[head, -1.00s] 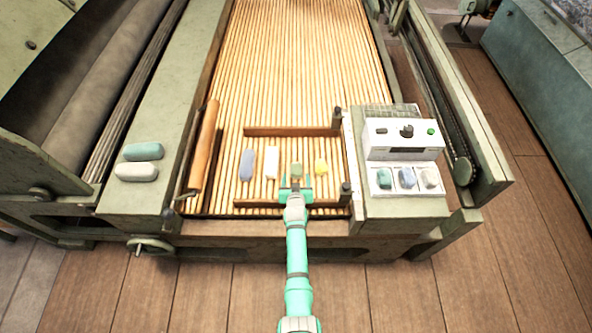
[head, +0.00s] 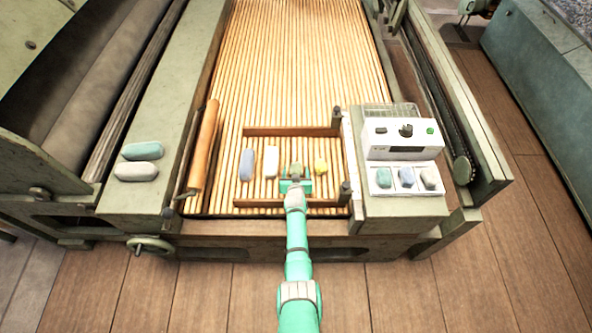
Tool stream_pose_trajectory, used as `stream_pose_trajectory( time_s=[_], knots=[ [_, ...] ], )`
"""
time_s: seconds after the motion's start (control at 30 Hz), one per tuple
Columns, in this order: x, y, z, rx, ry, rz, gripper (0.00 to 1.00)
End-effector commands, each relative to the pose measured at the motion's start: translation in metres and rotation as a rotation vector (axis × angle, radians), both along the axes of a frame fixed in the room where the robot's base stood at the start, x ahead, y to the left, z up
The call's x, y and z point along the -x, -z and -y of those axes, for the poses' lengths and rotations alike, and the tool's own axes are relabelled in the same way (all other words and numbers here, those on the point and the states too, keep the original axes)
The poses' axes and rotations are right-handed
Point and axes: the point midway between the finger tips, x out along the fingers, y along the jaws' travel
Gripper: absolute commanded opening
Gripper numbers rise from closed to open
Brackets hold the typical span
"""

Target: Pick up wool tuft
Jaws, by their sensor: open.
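Several wool tufts lie in a row on the slatted wooden lattice (head: 290,70): a blue-grey tuft (head: 247,164), a white tuft (head: 271,161), an olive-green tuft (head: 296,168) and a yellow tuft (head: 320,165). My teal gripper (head: 296,183) is open, at the near side of the olive-green tuft and partly covering it. I cannot tell whether the fingers touch it or how high they are above the slats. The yellow tuft is just to the right of the gripper.
A wooden frame (head: 290,131) with dark posts borders the row. A control box (head: 403,139) and a white tray (head: 405,189) with three tufts stand right. A green tuft (head: 142,151) and a pale tuft (head: 136,171) lie on the left rail. An orange roller (head: 203,148) is nearby.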

Motion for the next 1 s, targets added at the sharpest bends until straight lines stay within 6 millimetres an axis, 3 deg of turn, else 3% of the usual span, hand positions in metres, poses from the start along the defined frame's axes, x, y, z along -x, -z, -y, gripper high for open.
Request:
stream_pose_trajectory(
  time_s=[0.1,0.3,0.73,1.0],
  knots=[
    [0.000,0.000,0.000,0.000,0.000,0.000,0.65],
    [0.000,0.000,0.001,0.000,0.001,0.000,0.22],
    [0.000,-0.002,0.005,0.001,0.006,0.001,0.22],
    [-0.001,-0.020,0.006,0.002,0.007,0.003,0.22]
  ],
)
